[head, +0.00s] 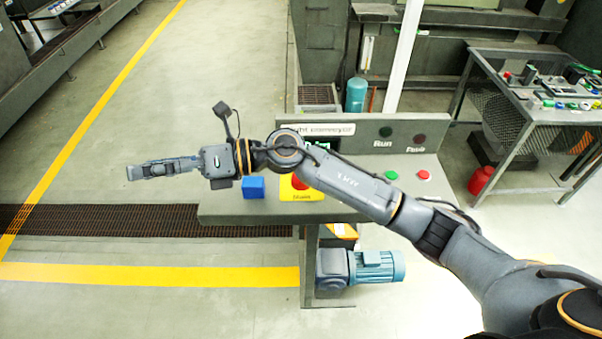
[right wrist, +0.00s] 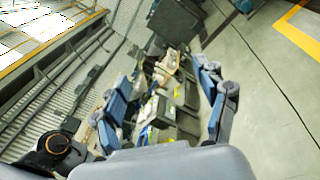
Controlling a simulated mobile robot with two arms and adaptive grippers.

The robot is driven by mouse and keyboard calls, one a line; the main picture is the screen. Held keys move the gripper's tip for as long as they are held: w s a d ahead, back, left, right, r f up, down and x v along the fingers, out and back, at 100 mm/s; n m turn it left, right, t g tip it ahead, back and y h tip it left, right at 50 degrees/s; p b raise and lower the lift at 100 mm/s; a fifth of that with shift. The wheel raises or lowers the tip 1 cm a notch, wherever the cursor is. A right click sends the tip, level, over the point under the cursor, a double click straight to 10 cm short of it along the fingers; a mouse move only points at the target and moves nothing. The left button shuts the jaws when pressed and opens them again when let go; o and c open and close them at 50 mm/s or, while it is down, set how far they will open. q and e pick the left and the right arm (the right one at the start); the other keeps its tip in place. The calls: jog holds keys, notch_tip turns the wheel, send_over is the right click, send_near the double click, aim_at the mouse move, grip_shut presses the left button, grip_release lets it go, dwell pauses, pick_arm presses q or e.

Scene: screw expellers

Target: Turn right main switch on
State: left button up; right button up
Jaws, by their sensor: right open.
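The console (head: 225,210) carries a sign (head: 320,129) ending in "conveyor", its first word partly hidden. My right arm crosses in front of it and covers part of its panel. I cannot make out a switch marked as main. A blue block (head: 253,187) sits on the console's left part, beside a yellow box (head: 302,194) with a red button, partly behind my arm. My right gripper (head: 135,171) is left of the console, over the floor, touching nothing. In the right wrist view its fingers (right wrist: 165,92) are apart with nothing gripped between them. My left gripper is out of view.
A green button (head: 391,175) and a red button (head: 424,175) are on the console's right part. Below is a blue motor (head: 376,267). A mesh table (head: 497,130) with small parts and a red can (head: 481,180) stand at right. Floor at left is clear.

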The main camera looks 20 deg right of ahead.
jog(key=w+d+f+n+g+h, duration=0.2)
jog(key=w+d+f+n+h, duration=0.35)
jog(key=d+f+h, duration=0.5)
jog(key=w+d+r+h, duration=0.2)
jog(key=d+h, duration=0.2)
jog(key=d, duration=0.5)
jog(key=w+d+r+h, duration=0.15)
jog(key=d+h, duration=0.25)
jog(key=d, duration=0.5)
jog(key=shift+n, duration=0.25)
jog(key=f+p, duration=0.1)
jog(key=f, duration=0.3)
jog(key=f+p, duration=0.2)
jog(key=f, duration=0.2)
jog(key=f+p, duration=0.1)
jog(key=f, duration=0.4)
jog(key=shift+w+a+p, duration=0.1)
jog(key=shift+w+p, duration=0.2)
jog(key=shift+p, duration=0.1)
jog(key=shift+f, duration=0.55)
jog(key=c, duration=1.2)
jog(key=shift+o, duration=0.2)
